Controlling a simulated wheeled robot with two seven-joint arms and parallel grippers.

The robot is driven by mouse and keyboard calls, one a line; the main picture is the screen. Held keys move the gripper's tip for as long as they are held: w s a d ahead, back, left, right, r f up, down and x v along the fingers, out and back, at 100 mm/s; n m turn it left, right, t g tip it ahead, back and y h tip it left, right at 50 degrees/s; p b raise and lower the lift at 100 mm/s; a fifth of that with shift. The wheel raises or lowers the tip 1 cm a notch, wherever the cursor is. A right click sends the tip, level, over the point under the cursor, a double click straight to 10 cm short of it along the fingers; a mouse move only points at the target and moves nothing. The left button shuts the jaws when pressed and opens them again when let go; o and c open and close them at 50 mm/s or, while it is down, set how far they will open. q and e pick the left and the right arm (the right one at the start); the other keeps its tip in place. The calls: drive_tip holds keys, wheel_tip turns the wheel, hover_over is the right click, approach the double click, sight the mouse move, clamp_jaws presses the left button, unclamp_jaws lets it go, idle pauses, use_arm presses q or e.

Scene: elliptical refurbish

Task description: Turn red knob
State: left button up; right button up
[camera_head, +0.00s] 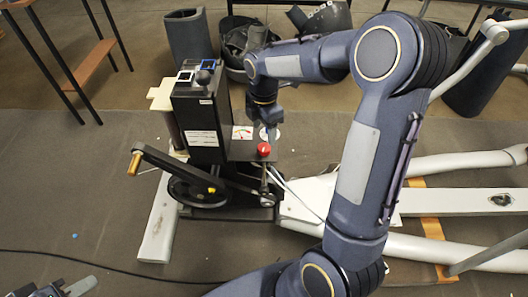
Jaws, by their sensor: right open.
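The red knob (264,149) sits on the dark shelf of the black machine body, just right of its tall column. My right arm reaches over from the right, and its right gripper (270,132) points down just behind the knob. The gripper looks apart from the knob, with nothing seen in its jaws; the fingers are small and partly blended with the dark parts. My left gripper (55,288) shows only in part at the bottom left corner, far from the knob. Its jaws cannot be made out.
The black column (200,122) stands left of the knob. A crank arm with an orange handle (134,164) sticks out to the left. White frame rails (455,203) run off right. Dark bins stand behind. A black cable crosses the clear floor at the front.

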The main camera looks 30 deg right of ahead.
sight(264, 147)
wheel_tip(264, 147, down, 7)
drive_tip(key=shift+b, duration=0.65)
drive_tip(key=shift+c, duration=0.5)
drive_tip(key=c, duration=0.9)
drive_tip(key=m+p, duration=0.1)
drive_tip(key=m, duration=0.2)
drive_tip(key=shift+m, duration=2.1)
